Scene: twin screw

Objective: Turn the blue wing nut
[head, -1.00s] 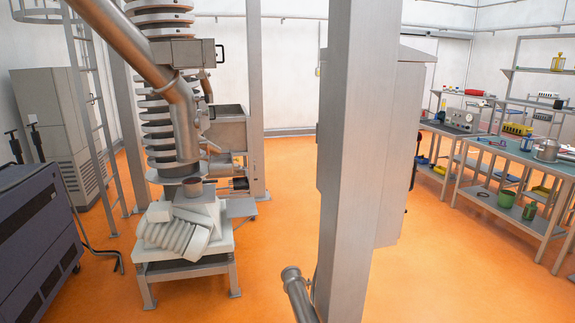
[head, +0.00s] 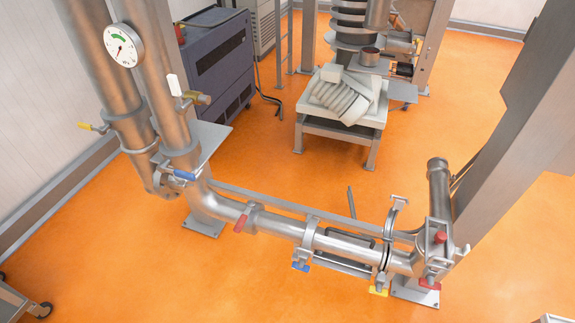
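A blue wing nut (head: 301,266) hangs on the underside of a clamp (head: 310,235) around the low steel pipe (head: 278,226), near the lower middle of the head view. A second blue part (head: 184,175), a handle or a wing nut, sits on the upright pipe at left; I cannot tell which it is. A red wing-shaped part (head: 240,222) is on the clamp left of the blue wing nut, and a yellow one (head: 378,290) is on the open-looking clamp to its right. Neither of my grippers is in view.
A pressure gauge (head: 124,45) and a yellow-handled valve (head: 90,127) are on the upright pipes. A red part (head: 430,283) is at the pipe's right end. A grey column (head: 530,120) stands at right. The orange floor (head: 130,270) in front of the pipe is mostly clear.

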